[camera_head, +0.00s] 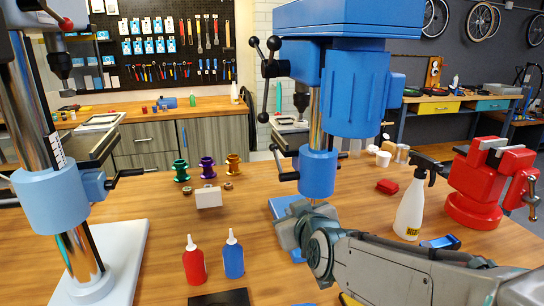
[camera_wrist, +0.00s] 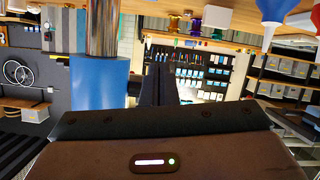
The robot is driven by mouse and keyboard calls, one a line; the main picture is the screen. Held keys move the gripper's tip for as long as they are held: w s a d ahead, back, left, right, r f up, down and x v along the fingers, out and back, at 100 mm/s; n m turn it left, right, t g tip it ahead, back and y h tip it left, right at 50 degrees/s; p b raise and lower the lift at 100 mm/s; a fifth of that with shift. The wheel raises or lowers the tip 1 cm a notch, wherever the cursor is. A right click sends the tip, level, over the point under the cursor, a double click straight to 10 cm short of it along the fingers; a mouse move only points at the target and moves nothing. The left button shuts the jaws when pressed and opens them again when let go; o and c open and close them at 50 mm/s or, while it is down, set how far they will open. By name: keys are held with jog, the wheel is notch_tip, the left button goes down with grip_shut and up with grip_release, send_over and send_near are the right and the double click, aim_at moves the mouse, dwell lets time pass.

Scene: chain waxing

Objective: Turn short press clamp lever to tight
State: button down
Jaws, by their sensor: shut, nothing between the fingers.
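A blue press (camera_head: 350,85) stands in the middle of the head view. Its blue clamp collar (camera_head: 318,174) sits low on a chrome column. A black clamp lever (camera_head: 285,160) sticks out from the collar's left side. My gripper is beside this collar; its fingers are shut and empty in the wrist view (camera_wrist: 165,80). That view is upside down and shows the collar (camera_wrist: 98,86) left of the fingers, with a dark lever part between. I cannot tell whether the fingers touch the lever. In the head view the fingertips are hidden around the column.
A second press with a light blue collar (camera_head: 55,195) stands at the left. Red (camera_head: 194,262) and blue (camera_head: 233,258) bottles stand in front. A white spray bottle (camera_head: 411,208) and a red vise (camera_head: 490,185) are at the right. Small spools and a white box (camera_head: 208,197) lie behind.

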jog(key=w+a+r+n+t+b, duration=0.1)
jog(key=w+a+r+t, duration=0.1)
jog(key=a+r+t, duration=0.15)
notch_tip(320, 180, up, 8)
jog(key=t, duration=0.4)
send_over(278, 161)
jog(key=s+a, duration=0.2)
jog(key=a, duration=0.1)
jog(key=shift+w+d+f+p, duration=0.3)
jog(key=shift+w+f, duration=0.4)
jog(key=shift+w+d+f+p, duration=0.3)
jog(key=shift+w+f, duration=0.35)
jog(key=shift+a, duration=0.1)
